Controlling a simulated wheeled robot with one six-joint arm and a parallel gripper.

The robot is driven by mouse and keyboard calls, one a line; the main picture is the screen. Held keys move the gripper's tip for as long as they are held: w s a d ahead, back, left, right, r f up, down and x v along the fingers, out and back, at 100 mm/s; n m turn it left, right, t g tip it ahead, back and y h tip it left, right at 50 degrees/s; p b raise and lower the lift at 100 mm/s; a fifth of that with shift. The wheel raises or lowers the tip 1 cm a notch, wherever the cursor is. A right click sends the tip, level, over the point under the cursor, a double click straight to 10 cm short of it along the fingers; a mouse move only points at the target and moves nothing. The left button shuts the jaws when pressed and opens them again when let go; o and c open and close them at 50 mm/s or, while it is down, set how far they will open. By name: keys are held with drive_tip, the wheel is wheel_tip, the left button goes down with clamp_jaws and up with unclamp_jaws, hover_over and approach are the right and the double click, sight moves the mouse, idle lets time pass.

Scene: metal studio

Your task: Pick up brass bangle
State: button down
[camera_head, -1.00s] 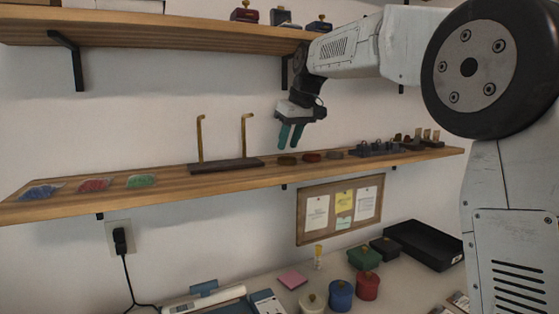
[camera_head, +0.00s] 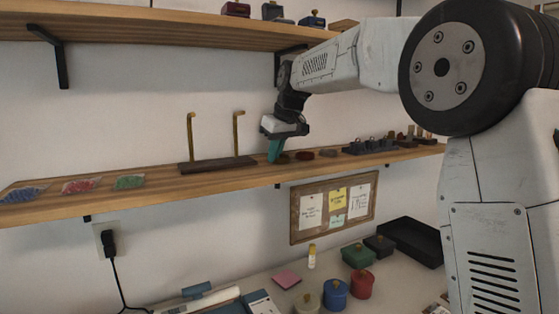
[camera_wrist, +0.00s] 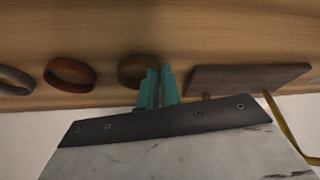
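The brass bangle (camera_wrist: 129,72) is a dull brown-gold ring lying on the wooden shelf in the wrist view. In the head view it shows as a small dark ring (camera_head: 284,158) right beside my fingers. My gripper (camera_wrist: 160,70) has two teal fingers, pointing down at the shelf in the head view (camera_head: 274,158). The fingertips are at the bangle's right-hand rim in the wrist view and cover part of it. Only a narrow gap shows between the fingers. I cannot tell whether they grip the rim.
A reddish bangle (camera_wrist: 70,86) and a grey one (camera_wrist: 14,74) lie left of the brass one in the wrist view. A dark stand (camera_head: 219,164) with two brass posts is close on the other side. An upper shelf (camera_head: 160,32) hangs above.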

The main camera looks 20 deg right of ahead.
idle(0.3)
drive_tip(key=shift+r, duration=0.8)
wheel_tip(320, 180, up, 2)
drive_tip(key=shift+r, duration=0.1)
drive_tip(key=s+d+r, duration=0.1)
drive_tip(key=s, duration=1.5)
drive_tip(key=shift+d, duration=0.15)
drive_tip(key=shift+r, duration=0.1)
